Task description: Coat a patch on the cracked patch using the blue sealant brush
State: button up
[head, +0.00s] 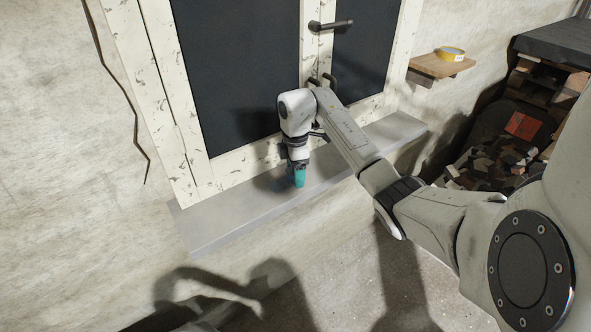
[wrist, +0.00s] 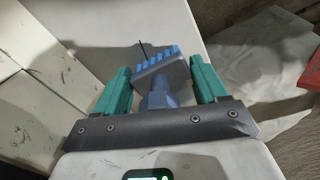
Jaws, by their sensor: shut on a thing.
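My gripper (head: 298,178) hangs pointing down over the grey window sill (head: 220,228), in front of the window frame. In the wrist view, its teal fingers stand on either side of the blue sealant brush (wrist: 160,92), and it is shut on the brush. The brush's blue bristles point away from the gripper, and a pale surface lies beyond them. In the head view the brush is hardly visible. A long dark crack (head: 133,108) runs down the plaster wall left of the window, well away from my gripper. I cannot tell whether it is the cracked patch.
The window (head: 235,70) has peeling white frames and a dark handle (head: 330,25). Wood scraps (head: 490,165) and a red block (head: 522,125) lie at the far right.

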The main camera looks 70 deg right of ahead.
jog(key=shift+w, duration=0.1)
jog(key=shift+w+d+r, duration=0.15)
jog(key=shift+w+d, duration=0.1)
jog(key=shift+w, duration=0.05)
jog(key=shift+w+d, duration=0.25)
jog(key=shift+w, duration=0.15)
jog(key=shift+s+a+f, duration=0.2)
jog(key=shift+s+a, duration=0.3)
jog(key=shift+s, duration=0.3)
jog(key=shift+w+d, duration=0.5)
jog(key=shift+w, duration=0.3)
dwell(4.0)
jog(key=shift+r, duration=0.1)
jog(key=shift+r, duration=2.95)
jog(key=shift+r, duration=0.1)
